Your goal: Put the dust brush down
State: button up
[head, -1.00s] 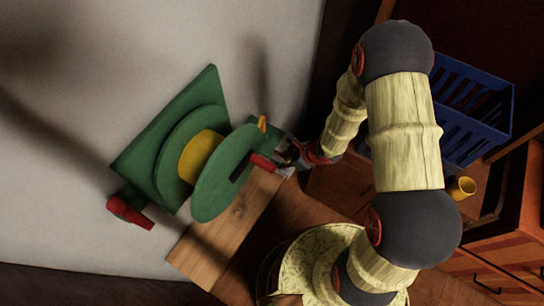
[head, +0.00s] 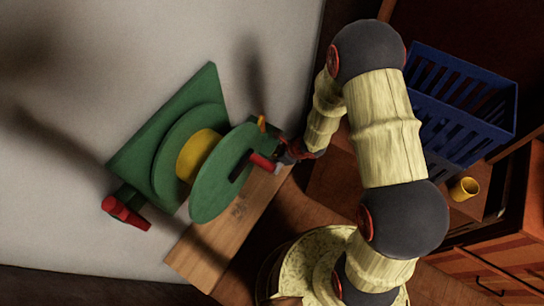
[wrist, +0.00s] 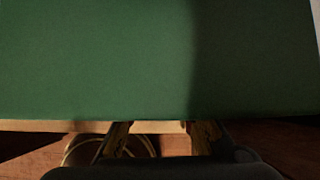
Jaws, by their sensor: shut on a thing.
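My gripper (head: 282,160) is at the right edge of a green disc (head: 215,190), above the end of a wooden plank. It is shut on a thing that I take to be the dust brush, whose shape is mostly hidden. A red piece (head: 262,161) shows right at the fingertips, in front of the disc; I cannot tell whether it is part of the brush or of the reel. In the wrist view the fingers (wrist: 160,138) show low in the picture, under a large flat green surface (wrist: 100,60) that fills most of it.
The disc belongs to a green reel with a yellow hub (head: 199,152) and a square back plate (head: 185,100). A red fitting (head: 125,212) is at lower left. The plank (head: 205,262) has bare room. A blue basket (head: 470,120) and yellow cup (head: 464,188) are at right.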

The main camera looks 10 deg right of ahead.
jog(key=o, duration=1)
jog(key=shift+d+r+p, duration=0.1)
jog(key=shift+r+p, duration=0.25)
jog(key=p+v, duration=0.4)
jog(key=v, duration=0.8)
jog(key=s+a+r+n+y, duration=0.1)
jog(key=s+a+r+n, duration=0.1)
jog(key=r+n, duration=0.75)
jog(key=s+a+r+n, duration=0.15)
jog(key=r+n, duration=0.35)
jog(key=r, duration=0.9)
jog(key=s+d+r+n+t+h, duration=0.1)
jog(key=s+d+r+n+h, duration=0.5)
jog(key=s+d+r+n, duration=0.5)
notch_tip(320, 180, up, 2)
jog(key=shift+s+d+r+t, duration=0.2)
jog(key=shift+s+d+t, duration=0.1)
jog(key=shift+s, duration=0.45)
